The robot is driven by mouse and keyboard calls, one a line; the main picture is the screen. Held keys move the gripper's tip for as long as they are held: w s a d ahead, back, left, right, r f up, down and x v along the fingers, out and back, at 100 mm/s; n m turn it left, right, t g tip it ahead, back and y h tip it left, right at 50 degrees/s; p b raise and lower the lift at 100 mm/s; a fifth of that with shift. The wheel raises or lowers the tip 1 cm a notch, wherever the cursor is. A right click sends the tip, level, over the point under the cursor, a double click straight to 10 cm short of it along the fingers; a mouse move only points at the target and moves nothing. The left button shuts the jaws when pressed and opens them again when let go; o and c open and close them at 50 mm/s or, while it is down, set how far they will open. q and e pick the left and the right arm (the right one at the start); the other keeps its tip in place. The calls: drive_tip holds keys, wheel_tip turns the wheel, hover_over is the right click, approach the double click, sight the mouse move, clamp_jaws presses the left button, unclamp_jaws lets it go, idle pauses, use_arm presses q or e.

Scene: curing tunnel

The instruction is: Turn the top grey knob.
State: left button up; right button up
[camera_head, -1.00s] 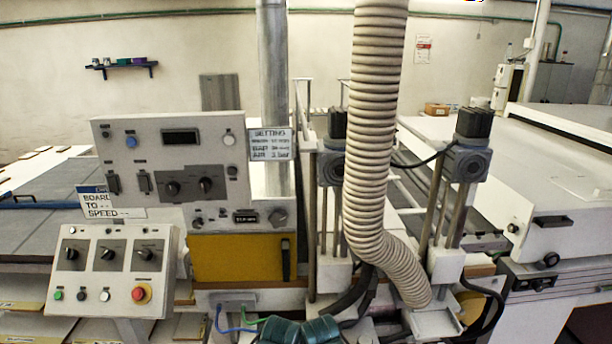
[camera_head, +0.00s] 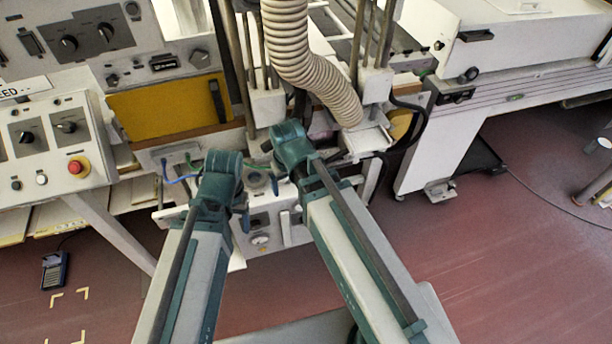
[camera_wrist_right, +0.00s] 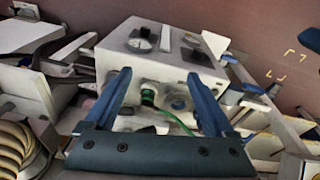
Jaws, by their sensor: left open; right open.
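A white box (camera_head: 270,216) stands low between my two arms in the head view, with a round grey knob (camera_head: 256,180) on its upper face. In the right wrist view the same box (camera_wrist_right: 165,63) shows the round grey knob (camera_wrist_right: 176,99) beside a green cable fitting. My right gripper (camera_wrist_right: 158,76) is open, its two blue fingers apart with the knob seen between them; touching cannot be made out. In the head view my right gripper (camera_head: 276,179) is just right of the knob. My left gripper (camera_head: 241,200) is left of it, open and empty, its fingertips partly hidden.
A ribbed hose (camera_head: 300,60) hangs behind the box. Blue and green cables (camera_head: 182,178) run at its left. A control panel (camera_head: 50,150) with a red button (camera_head: 76,167) stands at left. A gauge (camera_head: 260,240) is on the box's front. Open floor (camera_head: 490,260) lies right.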

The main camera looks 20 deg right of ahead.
drive_tip(key=w+d+r+m+t, duration=0.2)
drive_tip(key=w+d+t, duration=0.1)
drive_tip(key=w+d, duration=0.6)
drive_tip(key=b+x, duration=1.2)
drive_tip(key=x, duration=0.2)
drive_tip(key=shift+s+a+f+b, duration=0.1)
drive_tip(key=shift+f+b, duration=0.2)
drive_tip(key=shift+b, duration=0.1)
drive_tip(key=c, duration=1.4)
drive_tip(key=shift+m+h, duration=0.3)
drive_tip(key=shift+m, duration=0.8)
